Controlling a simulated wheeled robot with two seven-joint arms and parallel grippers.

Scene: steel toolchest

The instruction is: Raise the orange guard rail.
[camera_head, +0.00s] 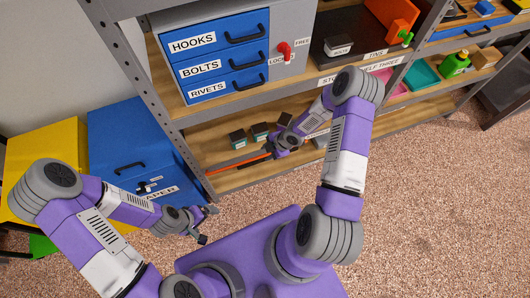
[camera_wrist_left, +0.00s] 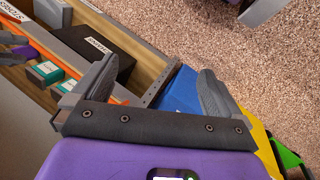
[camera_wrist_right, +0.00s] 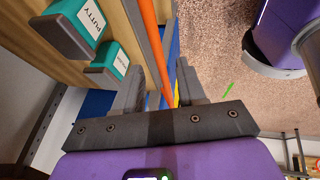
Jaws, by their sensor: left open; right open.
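The orange guard rail (camera_head: 238,163) runs along the front of the low shelf in the head view, partly hidden behind my right gripper and arm. My right gripper (camera_head: 283,150) is at the rail. In the right wrist view the rail (camera_wrist_right: 154,50) runs down to the space between the open fingers of my right gripper (camera_wrist_right: 160,88); I cannot tell if they touch it. My left gripper (camera_head: 208,222) is open and empty, left of my base and apart from the rail. In the left wrist view the rail (camera_wrist_left: 38,44) lies beyond the left finger of my left gripper (camera_wrist_left: 155,85).
A blue bin (camera_head: 120,125) and a yellow bin (camera_head: 45,140) stand left of the steel rack (camera_head: 120,65).

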